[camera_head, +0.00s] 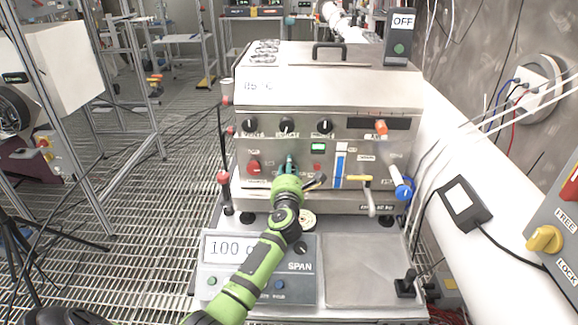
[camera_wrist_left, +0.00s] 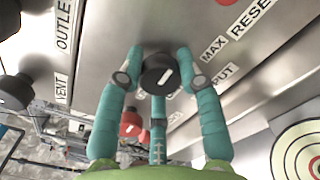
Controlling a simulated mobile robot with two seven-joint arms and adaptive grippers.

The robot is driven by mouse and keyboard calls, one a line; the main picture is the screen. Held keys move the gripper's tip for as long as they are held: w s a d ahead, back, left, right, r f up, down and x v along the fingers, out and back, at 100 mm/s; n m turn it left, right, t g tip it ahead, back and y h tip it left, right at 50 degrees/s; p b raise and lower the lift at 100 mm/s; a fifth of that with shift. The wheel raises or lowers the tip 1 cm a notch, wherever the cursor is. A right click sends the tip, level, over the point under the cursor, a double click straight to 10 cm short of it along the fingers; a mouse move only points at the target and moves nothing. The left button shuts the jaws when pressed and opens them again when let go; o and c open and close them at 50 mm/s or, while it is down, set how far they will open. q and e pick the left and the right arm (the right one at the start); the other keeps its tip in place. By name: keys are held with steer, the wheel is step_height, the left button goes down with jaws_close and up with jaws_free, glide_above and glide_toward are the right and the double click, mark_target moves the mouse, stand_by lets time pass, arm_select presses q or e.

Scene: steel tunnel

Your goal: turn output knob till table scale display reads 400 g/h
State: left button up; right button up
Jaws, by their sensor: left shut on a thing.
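My left gripper (camera_head: 290,167) reaches up to the lower front panel of the steel machine. In the left wrist view the teal fingers of my left gripper (camera_wrist_left: 160,80) are closed around a black knob (camera_wrist_left: 159,73) with a white pointer mark. A label beside the knob ends in "PUT", and a "MAX" label is nearby. In the head view the gripper hides this knob. The table scale display (camera_head: 229,247) reads "100" and the start of a unit; my green arm covers the rest. My right gripper is not in view.
The steel machine (camera_head: 330,95) has several black knobs above, a red knob (camera_head: 254,167) to the left, and a yellow lever (camera_head: 358,179) and blue knob (camera_head: 403,192) to the right. A bare scale plate (camera_head: 367,270) lies right of the display. A round target (camera_wrist_left: 298,155) shows in the wrist view.

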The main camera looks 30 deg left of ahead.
arm_select(q)
steer(key=shift+s+f, duration=0.1)
steer(key=shift+f, duration=0.35)
steer(key=o, duration=1.1)
steer(key=shift+o, duration=0.2)
steer(key=shift+r, duration=0.15)
steer(key=shift+r, duration=0.1)
steer(key=v, duration=1.2)
